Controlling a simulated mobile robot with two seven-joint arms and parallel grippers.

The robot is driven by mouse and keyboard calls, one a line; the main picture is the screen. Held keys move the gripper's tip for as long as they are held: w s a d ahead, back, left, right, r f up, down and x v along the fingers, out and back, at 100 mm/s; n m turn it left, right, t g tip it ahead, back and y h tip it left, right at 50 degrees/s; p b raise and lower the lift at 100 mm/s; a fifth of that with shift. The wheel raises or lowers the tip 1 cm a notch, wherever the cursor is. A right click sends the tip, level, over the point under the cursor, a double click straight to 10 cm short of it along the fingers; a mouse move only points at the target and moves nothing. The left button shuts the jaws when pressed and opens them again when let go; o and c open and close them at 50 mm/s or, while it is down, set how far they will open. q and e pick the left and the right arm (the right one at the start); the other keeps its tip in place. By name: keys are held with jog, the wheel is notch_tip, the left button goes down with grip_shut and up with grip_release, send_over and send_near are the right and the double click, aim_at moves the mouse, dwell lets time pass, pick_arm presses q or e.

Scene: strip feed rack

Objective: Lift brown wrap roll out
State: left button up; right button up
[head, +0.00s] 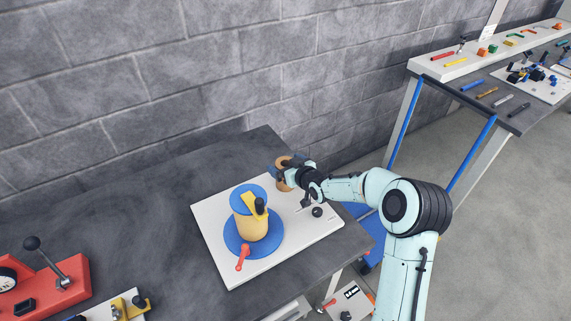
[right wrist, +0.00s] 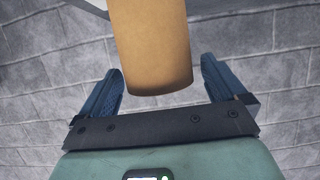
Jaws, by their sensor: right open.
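The brown wrap roll (head: 283,161) stands near the back right edge of the white board (head: 213,208) in the head view. In the right wrist view the brown roll (right wrist: 153,45) is a plain tan cylinder whose near end reaches between the fingers. My right gripper (head: 287,176) is at the roll and partly hides it. In the right wrist view the right gripper (right wrist: 161,80) is open, one blue finger on each side of the roll, with a visible gap at least on the right. My left gripper is not in view.
On the same board stands a tan cylinder (head: 251,228) between blue discs, with a yellow part on top and a red handle (head: 243,257) beside it. A red device (head: 50,292) stands at the lower left.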

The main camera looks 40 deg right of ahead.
jog(key=shift+w+f, duration=0.15)
jog(key=shift+w, duration=0.15)
jog(key=c, duration=1.2)
jog(key=shift+r+p, duration=1.1)
jog(key=shift+r, duration=1.2)
jog(key=shift+d+r+p, duration=0.1)
jog(key=shift+r+p, duration=0.95)
jog(key=shift+r, duration=1)
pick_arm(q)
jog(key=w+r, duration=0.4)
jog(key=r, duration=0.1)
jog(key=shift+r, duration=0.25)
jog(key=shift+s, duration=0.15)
